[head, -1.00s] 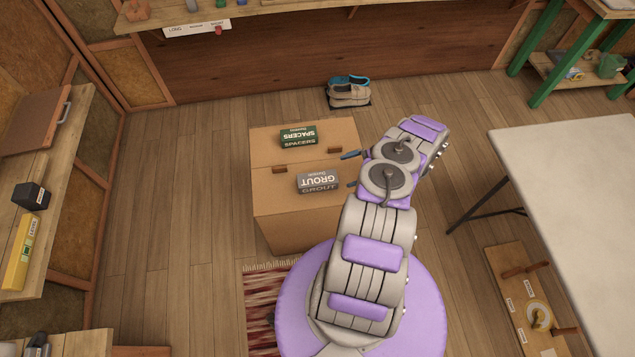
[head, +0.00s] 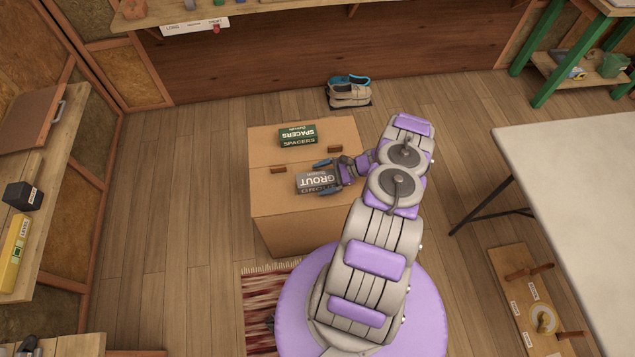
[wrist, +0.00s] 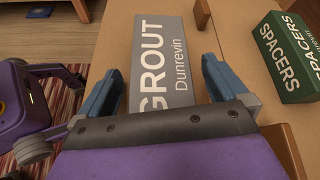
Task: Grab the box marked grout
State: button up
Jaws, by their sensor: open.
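In the wrist view my gripper (wrist: 163,85) has a finger on either side of the box's near end, with gaps visible. Whether the fingers reach below the box's top cannot be told.
A green box marked SPACERS (head: 298,135) lies behind the grout box on the same cabinet, and to the right in the wrist view (wrist: 290,55). Small wooden handles (head: 278,170) stick up from the top. A white table (head: 580,190) stands at right.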

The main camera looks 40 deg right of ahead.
jog(key=shift+a, duration=0.15)
jog(key=shift+c, duration=0.8)
jog(key=c, duration=1.3)
jog(key=shift+o, duration=0.2)
jog(key=shift+r, duration=0.1)
